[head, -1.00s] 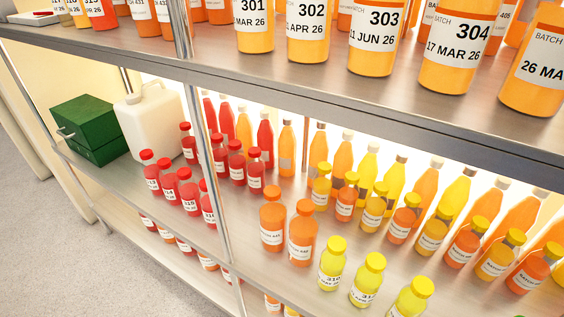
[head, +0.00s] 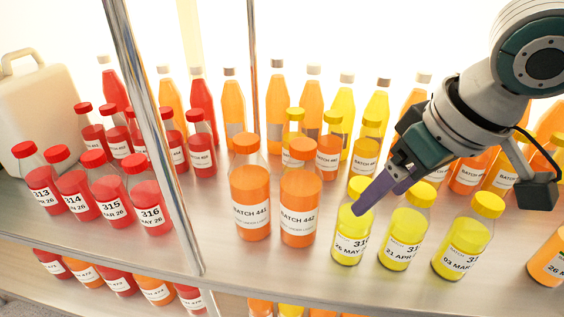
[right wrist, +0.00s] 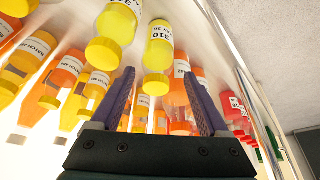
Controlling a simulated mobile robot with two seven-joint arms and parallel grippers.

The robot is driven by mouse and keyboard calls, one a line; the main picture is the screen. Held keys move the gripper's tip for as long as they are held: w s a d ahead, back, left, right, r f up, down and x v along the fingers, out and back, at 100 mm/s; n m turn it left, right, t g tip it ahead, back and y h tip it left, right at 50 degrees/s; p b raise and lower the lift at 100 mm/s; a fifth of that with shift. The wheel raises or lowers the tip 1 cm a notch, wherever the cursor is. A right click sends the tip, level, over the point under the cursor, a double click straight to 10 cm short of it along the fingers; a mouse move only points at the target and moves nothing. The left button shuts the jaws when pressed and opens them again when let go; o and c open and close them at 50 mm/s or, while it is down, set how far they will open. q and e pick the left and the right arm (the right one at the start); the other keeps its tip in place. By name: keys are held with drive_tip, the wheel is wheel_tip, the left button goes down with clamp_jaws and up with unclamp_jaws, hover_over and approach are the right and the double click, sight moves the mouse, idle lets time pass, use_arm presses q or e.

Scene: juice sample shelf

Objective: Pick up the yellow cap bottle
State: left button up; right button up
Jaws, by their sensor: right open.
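Three yellow-cap bottles of yellow juice stand in the front row of the shelf: a left one (head: 348,232), a middle one (head: 404,234) and a right one (head: 464,245). My right gripper (head: 372,202) comes in from the upper right, its purple fingers at the left bottle's cap and shoulder and partly hiding them. In the right wrist view, the gripper (right wrist: 158,84) is open. A yellow-cap bottle (right wrist: 158,48) shows in the gap between its fingers, and another (right wrist: 115,28) lies outside the fingers to the left. I cannot tell whether a finger touches. My left gripper is not in view.
Two orange-capped bottles (head: 252,200) stand just left of the yellow ones. More bottles (head: 345,100) crowd behind. A metal post (head: 150,120) separates these from red bottles (head: 150,200) and a white jug (head: 35,100). The shelf's front edge (head: 300,275) is clear.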

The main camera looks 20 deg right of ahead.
sight(351, 234)
drive_tip(key=b+x, duration=0.4)
drive_tip(key=x, duration=0.6)
drive_tip(key=shift+w+d, duration=0.15)
drive_tip(key=shift+r, duration=0.1)
clamp_jaws()
